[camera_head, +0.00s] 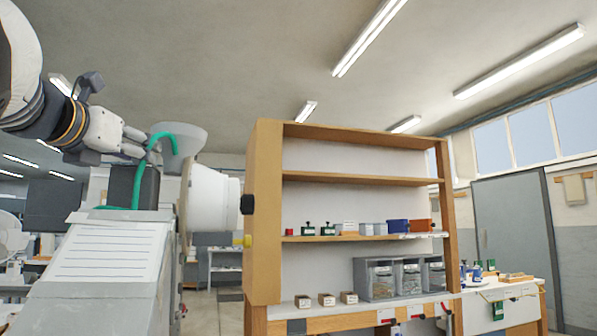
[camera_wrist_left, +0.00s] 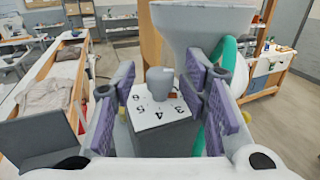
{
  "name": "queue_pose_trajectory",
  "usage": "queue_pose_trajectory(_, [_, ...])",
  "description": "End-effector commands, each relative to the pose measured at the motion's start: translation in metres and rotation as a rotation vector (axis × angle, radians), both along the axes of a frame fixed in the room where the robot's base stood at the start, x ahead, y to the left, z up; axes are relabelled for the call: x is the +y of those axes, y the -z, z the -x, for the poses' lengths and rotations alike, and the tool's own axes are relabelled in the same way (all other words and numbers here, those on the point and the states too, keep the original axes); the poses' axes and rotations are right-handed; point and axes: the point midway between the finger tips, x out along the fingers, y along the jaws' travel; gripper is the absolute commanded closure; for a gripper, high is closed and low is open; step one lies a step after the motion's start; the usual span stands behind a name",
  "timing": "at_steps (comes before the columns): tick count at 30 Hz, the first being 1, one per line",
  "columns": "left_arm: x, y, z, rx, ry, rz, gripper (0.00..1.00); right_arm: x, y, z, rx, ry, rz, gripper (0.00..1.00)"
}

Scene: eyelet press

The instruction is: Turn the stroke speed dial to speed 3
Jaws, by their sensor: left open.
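The stroke speed dial is a grey round knob (camera_wrist_left: 160,83) on a white number plate (camera_wrist_left: 158,113), seen in the left wrist view. Printed numbers, among them 3, 4 and 5, curve around its near side. I cannot make out a pointer on the knob. My left gripper (camera_wrist_left: 160,88) is open, with its purple-padded fingers on either side of the knob; they look apart from it. In the head view my left gripper (camera_head: 140,144) is above the dark box (camera_head: 132,187) on the machine, and the knob cannot be made out there. My right gripper is not in view.
A grey funnel (camera_head: 179,146) and a green tube (camera_head: 160,138) stand close beside my left gripper. A sloped grey panel with a printed sheet (camera_head: 108,252) is in front. A wooden shelf (camera_head: 360,180) with small boxes stands to the right, beside a workbench (camera_head: 512,292).

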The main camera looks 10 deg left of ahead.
Motion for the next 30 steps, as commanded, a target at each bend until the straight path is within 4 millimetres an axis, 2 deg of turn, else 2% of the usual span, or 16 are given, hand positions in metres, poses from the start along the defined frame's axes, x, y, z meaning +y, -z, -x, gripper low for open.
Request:
queue_pose_trajectory(1, [-0.0002, 0.0005, -0.0003, 0.001, 0.001, 0.0, 0.6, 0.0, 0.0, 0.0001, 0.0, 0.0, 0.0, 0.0])
queue_pose_trajectory(2, [-0.0003, 0.0005, -0.0003, 0.001, 0.001, 0.0, 0.64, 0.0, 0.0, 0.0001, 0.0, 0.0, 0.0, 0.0])
queue_pose_trajectory(6, [-0.0004, 0.0008, -0.0006, 0.002, 0.001, 0.0, 0.96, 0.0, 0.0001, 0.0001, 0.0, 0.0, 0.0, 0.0])
queue_pose_trajectory(7, [-0.0003, 0.0008, -0.0006, 0.002, 0.001, 0.0, 1.0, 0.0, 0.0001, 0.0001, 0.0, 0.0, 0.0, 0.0])
queue_pose_trajectory(30, [0.0003, 0.0014, -0.0008, 0.003, 0.029, 0.001, 1.0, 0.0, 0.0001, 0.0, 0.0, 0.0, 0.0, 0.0])
